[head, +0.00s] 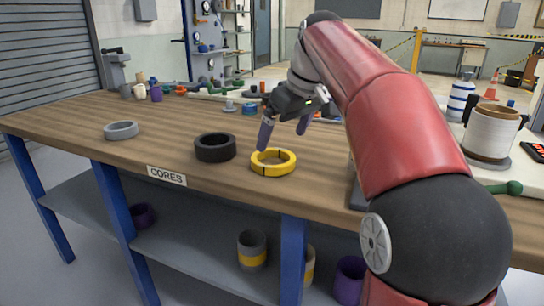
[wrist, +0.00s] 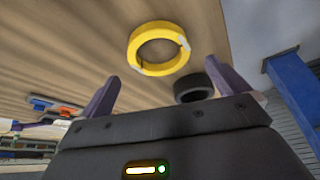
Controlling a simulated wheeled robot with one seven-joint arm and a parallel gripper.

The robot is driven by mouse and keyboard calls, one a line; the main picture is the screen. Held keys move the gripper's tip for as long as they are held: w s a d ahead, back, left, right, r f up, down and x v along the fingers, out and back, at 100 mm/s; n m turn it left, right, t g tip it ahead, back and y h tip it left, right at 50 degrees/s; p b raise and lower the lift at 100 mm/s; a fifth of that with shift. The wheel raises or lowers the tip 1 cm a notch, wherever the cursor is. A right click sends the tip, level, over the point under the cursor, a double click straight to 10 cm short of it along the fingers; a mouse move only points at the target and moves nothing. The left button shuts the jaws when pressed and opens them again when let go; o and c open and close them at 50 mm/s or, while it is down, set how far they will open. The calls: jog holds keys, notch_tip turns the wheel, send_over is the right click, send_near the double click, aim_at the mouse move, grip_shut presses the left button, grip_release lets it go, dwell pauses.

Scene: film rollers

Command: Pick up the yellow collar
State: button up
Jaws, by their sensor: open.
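The yellow collar (head: 273,168) is a flat ring lying on the wooden bench near its front edge, with small dark marks on it. My gripper (head: 284,138) is above the bench, over and slightly behind the collar, pointing down. Its two purple fingers are apart with nothing between them. In the wrist view the yellow collar (wrist: 159,65) lies beyond the fingertips, in line with the gap between the fingers (wrist: 167,92). The collar and the fingers look apart.
A black ring (head: 215,147) lies just left of the collar, and a grey ring (head: 121,130) lies farther left. Cups and small parts stand at the back of the bench. A white spool (head: 491,133) stands at right. Bare wood lies between the rings.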

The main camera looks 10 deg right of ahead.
aim_at(277, 153)
jog(key=b+x, duration=0.1)
jog(key=x, duration=0.5)
jog(key=shift+w+d+f, duration=0.1)
jog(key=shift+f, duration=0.2)
jog(key=c, duration=0.8)
